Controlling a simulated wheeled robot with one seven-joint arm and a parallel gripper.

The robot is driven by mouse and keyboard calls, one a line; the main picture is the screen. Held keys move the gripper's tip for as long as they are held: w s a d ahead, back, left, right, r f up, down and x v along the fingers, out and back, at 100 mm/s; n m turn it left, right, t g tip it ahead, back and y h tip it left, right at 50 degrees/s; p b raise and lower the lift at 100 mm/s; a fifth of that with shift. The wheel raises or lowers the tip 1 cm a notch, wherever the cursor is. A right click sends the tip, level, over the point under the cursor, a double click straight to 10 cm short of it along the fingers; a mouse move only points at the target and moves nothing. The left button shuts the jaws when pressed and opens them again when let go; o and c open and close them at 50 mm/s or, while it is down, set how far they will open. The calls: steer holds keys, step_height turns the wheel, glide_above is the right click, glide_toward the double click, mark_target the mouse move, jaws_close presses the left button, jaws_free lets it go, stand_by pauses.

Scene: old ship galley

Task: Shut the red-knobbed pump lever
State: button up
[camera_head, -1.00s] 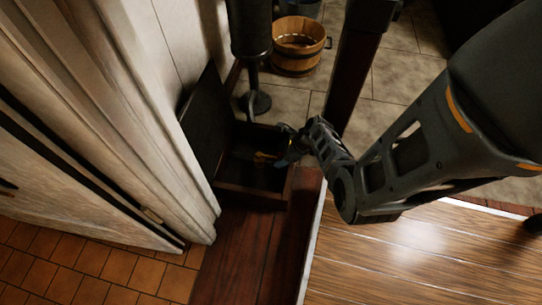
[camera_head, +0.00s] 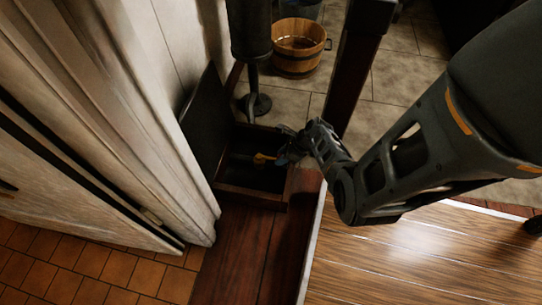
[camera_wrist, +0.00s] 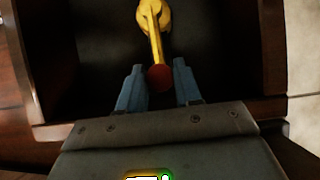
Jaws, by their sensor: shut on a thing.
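The pump lever is a yellow arm (camera_wrist: 156,40) with a round yellow hub at its far end and a red knob (camera_wrist: 160,78) at its near end. In the wrist view the knob sits between the blue fingers of my gripper (camera_wrist: 158,70), which is shut on it. In the head view the yellow lever (camera_head: 262,158) shows small inside a dark open box. My gripper (camera_head: 281,158) reaches into the box from the right, and the red knob is hidden there.
The wooden box (camera_head: 252,196) has its dark lid (camera_head: 206,125) raised on the left. A white panelled wall stands left of it. A dark post (camera_head: 356,80) rises close behind my arm. A wooden bucket (camera_head: 298,60) stands on the tiles behind.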

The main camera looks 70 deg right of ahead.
steer(key=shift+w+a+r+p, duration=0.1)
steer(key=shift+a+r+p, duration=0.05)
steer(key=shift+a+p, duration=0.4)
steer(key=shift+w+a+p, duration=0.15)
steer(key=shift+a+p, duration=0.45)
steer(key=shift+a, duration=0.6)
steer(key=shift+w+a+p, duration=0.35)
steer(key=shift+w+a, duration=0.05)
steer(key=shift+a, duration=0.25)
steer(key=shift+w+a+p, duration=0.35)
steer(key=shift+w+a, duration=0.05)
steer(key=shift+a, duration=0.25)
steer(key=shift+w+a, duration=0.1)
steer(key=shift+a, duration=0.15)
